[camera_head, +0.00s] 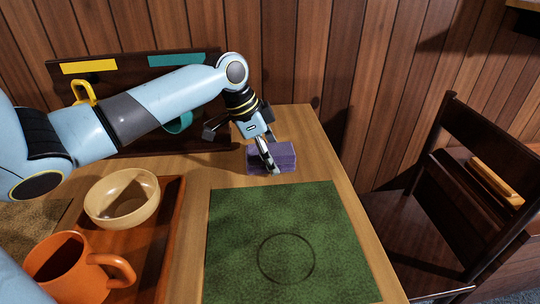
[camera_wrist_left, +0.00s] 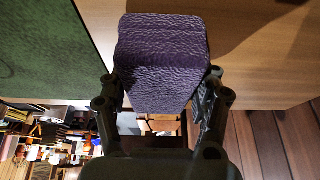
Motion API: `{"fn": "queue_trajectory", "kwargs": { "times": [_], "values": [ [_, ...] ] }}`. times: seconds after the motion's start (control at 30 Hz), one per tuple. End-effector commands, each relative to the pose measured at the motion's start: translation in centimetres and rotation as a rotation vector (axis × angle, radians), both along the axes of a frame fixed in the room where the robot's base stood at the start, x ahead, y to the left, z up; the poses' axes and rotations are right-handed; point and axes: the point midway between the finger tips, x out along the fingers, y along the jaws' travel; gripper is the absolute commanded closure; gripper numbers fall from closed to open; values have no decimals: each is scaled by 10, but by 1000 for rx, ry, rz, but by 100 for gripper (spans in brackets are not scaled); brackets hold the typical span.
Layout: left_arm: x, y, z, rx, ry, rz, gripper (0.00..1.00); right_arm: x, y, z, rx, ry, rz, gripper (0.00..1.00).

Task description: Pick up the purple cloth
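The purple cloth (camera_head: 285,153) is a folded, block-like stack at the back of the wooden table, just beyond the green mat. My left gripper (camera_head: 268,158) reaches down over it from the left, with a finger against its near side. In the left wrist view, the purple cloth (camera_wrist_left: 165,60) fills the space between the two fingers of the left gripper (camera_wrist_left: 158,92), which press on its sides. Whether its underside touches the table cannot be told. My right gripper is not in view.
A green mat (camera_head: 240,235) with a circle lies in front of the cloth. At left, a brown tray (camera_head: 168,235) holds a beige bowl (camera_head: 122,215) and an orange mug (camera_head: 75,268). A dark rack (camera_head: 140,145) with hanging mugs stands behind my arm. A chair (camera_head: 425,215) is at right.

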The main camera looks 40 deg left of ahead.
Motion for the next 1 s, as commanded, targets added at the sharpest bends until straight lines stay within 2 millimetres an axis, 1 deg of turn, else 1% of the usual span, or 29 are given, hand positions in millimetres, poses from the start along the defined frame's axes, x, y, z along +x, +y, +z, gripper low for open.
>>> {"fn": "queue_trajectory", "kwargs": {
  "times": [0.03, 0.2, 0.5, 0.63, 0.77, 0.9, 0.97, 1.0],
  "values": [
    [0, 0, 0, -1, 1, 1, 49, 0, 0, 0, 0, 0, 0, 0],
    [0, 0, 0, -2, 1, 0, 70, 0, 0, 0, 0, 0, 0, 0],
    [0, 0, 0, -2, 1, 0, 70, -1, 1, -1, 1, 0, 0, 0],
    [0, 0, 4, 1, 0, -2, 70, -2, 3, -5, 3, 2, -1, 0],
    [0, 0, 22, 1, -2, -1, 70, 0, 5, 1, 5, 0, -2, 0],
    [1, 0, 51, 2, -4, -2, 70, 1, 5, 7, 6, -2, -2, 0],
    [-3, -16, 56, -5, -2, -4, 70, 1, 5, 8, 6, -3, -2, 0],
    [-6, -25, 62, -4, -3, -4, 70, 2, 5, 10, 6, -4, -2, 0]
  ]
}}
